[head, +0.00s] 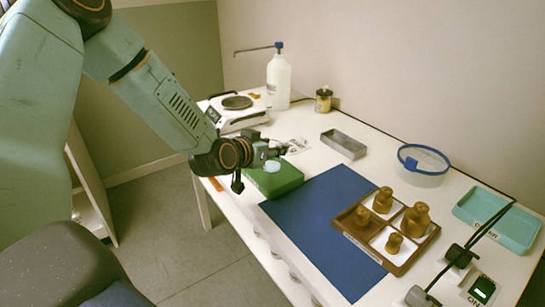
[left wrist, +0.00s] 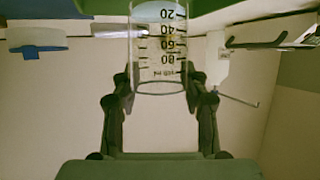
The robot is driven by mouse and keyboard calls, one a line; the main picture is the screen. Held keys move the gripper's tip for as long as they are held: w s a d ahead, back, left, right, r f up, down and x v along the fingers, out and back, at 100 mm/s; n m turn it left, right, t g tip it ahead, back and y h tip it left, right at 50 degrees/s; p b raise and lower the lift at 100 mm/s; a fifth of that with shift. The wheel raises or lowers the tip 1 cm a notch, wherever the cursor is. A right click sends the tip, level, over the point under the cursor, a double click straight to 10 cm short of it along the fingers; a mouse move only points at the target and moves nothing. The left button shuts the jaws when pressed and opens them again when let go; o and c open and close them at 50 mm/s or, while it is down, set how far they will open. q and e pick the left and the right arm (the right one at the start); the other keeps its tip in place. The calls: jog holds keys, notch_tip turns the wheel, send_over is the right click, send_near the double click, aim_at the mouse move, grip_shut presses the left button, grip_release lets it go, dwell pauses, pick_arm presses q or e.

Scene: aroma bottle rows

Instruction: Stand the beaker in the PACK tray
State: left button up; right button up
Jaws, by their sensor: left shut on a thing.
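The beaker (left wrist: 160,50) is clear glass with dark graduation marks. My left gripper (left wrist: 160,78) is shut on it, one finger on each side. In the head view my left gripper (head: 275,152) is over the green block (head: 275,182), and the beaker shows as a small pale disc (head: 272,166). I cannot tell whether the beaker touches the block. A teal tray (head: 505,222) with a label lies at the right; it looks empty. I cannot read PACK on any tray. My right gripper is not in view.
A blue mat (head: 325,215) lies right of the block. A brown divided tray (head: 352,235) holds several brown weight-like pieces. A grey metal tray (head: 343,146), a clear blue-rimmed bowl (head: 423,172) and a hotplate (head: 237,112) stand behind. Black cables and plugs (head: 460,257) stand in front of the teal tray.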

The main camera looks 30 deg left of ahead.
pick_arm(q)
jog(key=f, duration=0.2)
jog(key=a+f, duration=0.1)
jog(key=shift+w+f+b, duration=0.25)
jog(key=shift+w+b, duration=0.1)
jog(key=shift+b, duration=0.05)
jog(key=shift+c, duration=0.4)
jog(key=shift+s+d+r, duration=0.25)
jog(key=shift+d+r, duration=0.3)
jog(key=shift+c, duration=0.2)
jog(key=shift+a+f, duration=0.1)
jog(key=shift+f, duration=0.1)
jog(key=o, duration=1)
jog(key=shift+w+a+f, duration=0.2)
jog(key=shift+a+f, duration=0.1)
jog(key=shift+f, duration=0.05)
jog(key=shift+c, duration=0.2)
jog(key=shift+o, duration=1.5)
jog(key=shift+s+d+r, duration=0.15)
jog(key=shift+d+r, duration=0.15)
jog(key=shift+a+f, duration=0.1)
jog(key=shift+a, duration=0.15)
jog(key=shift+r, duration=0.2)
jog(key=p+v, duration=0.9)
jog(key=v, duration=0.3)
jog(key=shift+d+r, duration=0.1)
